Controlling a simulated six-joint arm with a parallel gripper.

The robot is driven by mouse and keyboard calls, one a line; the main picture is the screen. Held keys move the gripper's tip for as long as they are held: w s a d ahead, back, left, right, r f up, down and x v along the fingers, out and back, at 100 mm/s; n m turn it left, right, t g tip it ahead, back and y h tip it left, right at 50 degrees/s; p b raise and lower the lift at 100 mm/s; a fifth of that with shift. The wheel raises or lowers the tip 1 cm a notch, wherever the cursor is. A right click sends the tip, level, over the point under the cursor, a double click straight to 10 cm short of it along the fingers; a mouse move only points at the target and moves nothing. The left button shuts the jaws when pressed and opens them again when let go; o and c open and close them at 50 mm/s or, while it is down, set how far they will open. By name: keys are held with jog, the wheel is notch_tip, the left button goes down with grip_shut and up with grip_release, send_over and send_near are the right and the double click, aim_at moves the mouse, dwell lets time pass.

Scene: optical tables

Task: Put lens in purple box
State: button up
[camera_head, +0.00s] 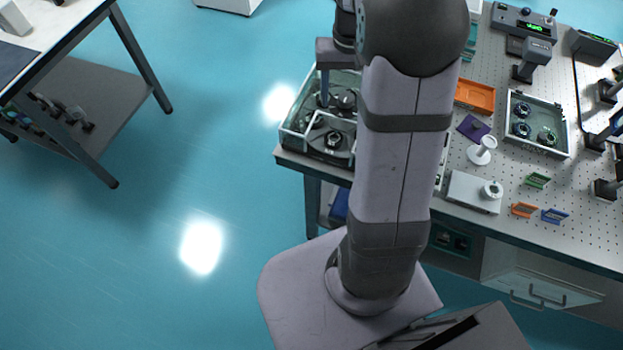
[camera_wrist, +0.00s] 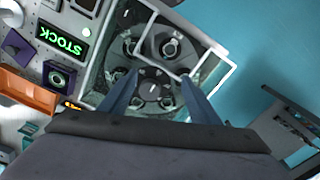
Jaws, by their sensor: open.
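My gripper (camera_wrist: 160,90) is open, its two blue fingers reaching into a glass-walled case (camera_head: 285,137) at the table's left end. In the wrist view the fingers stand either side of a dark round part (camera_wrist: 152,88) on a carousel, with no clear contact. Another round lens-like part (camera_wrist: 170,48) sits farther along it. Which part is the task's lens I cannot tell. In the head view my arm hides part of the case, and one blue finger shows over it. A small purple box (camera_head: 473,127) lies on the perforated tabletop, right of my arm.
The case's glass walls and pale rims (camera_wrist: 205,38) surround the fingers closely. An orange tray (camera_head: 475,96) lies behind the purple box, and a white stand (camera_head: 482,150) is beside it. A clear tray (camera_head: 558,150) at right holds round optics. A green STOCK display (camera_wrist: 62,40) borders the case.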

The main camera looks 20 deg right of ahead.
jog(key=s+a+f+n, duration=0.2)
jog(key=s+a, duration=0.5)
jog(key=s+a+f+n, duration=0.2)
jog(key=s+a+f, duration=0.1)
jog(key=s+a, duration=0.4)
jog(key=shift+s+a, duration=0.4)
jog(key=shift+s, duration=0.35)
notch_tip(320, 180, down, 39)
jog(key=b, duration=3.9)
